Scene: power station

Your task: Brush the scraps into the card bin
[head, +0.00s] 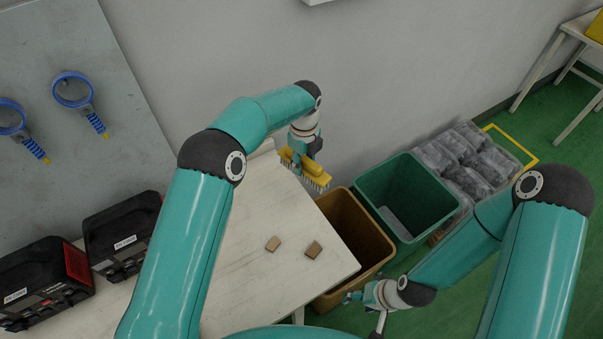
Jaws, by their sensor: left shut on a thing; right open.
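Two small brown card scraps lie on the pale table (225,290): one scrap (273,244) and, to its right and closer to the table edge, another scrap (313,249). A brown bin (372,240), which looks like the card bin, stands on the floor against the table's right side, its mouth below the tabletop. My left gripper (303,153) is shut on a yellow brush (312,172) with pale bristles pointing down, near the table's far right corner and behind the scraps. My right gripper (362,312) is open and empty, low at the front of the brown bin.
A green bin (432,190) stands right of the brown one, with a crate of grey wrapped bundles (465,155) beyond. Two black cases (120,235) sit on the table's left.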

